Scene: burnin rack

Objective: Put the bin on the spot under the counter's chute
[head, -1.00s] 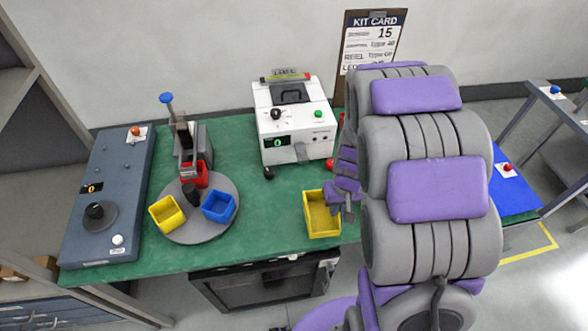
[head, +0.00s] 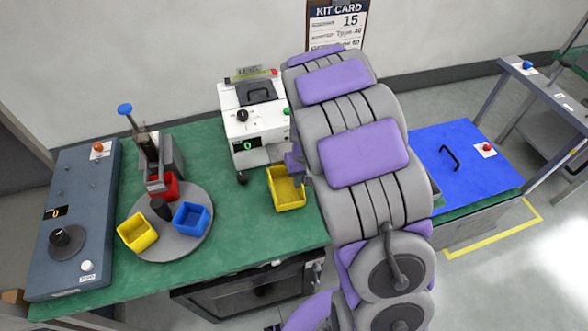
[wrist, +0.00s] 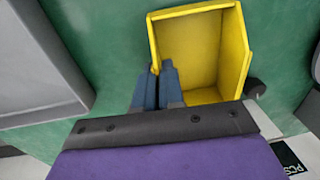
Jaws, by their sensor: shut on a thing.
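The yellow bin (head: 286,188) is in front of the white counter (head: 253,120), a little to its right, over the green table. My gripper (head: 298,170) is at the bin's right side, partly hidden by my arm in the head view. In the wrist view, my gripper's blue-grey fingers (wrist: 160,88) are shut on one wall of the empty-looking yellow bin (wrist: 205,60). I cannot tell if the bin touches the table. The counter shows a green 0; its chute and the spot under it are not clearly visible.
A grey turntable (head: 180,245) with yellow, blue and red bins stands to the left, beside a grey control box (head: 75,220). A blue panel (head: 465,165) with a handle and red button is at the right. Green table between turntable and counter is clear.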

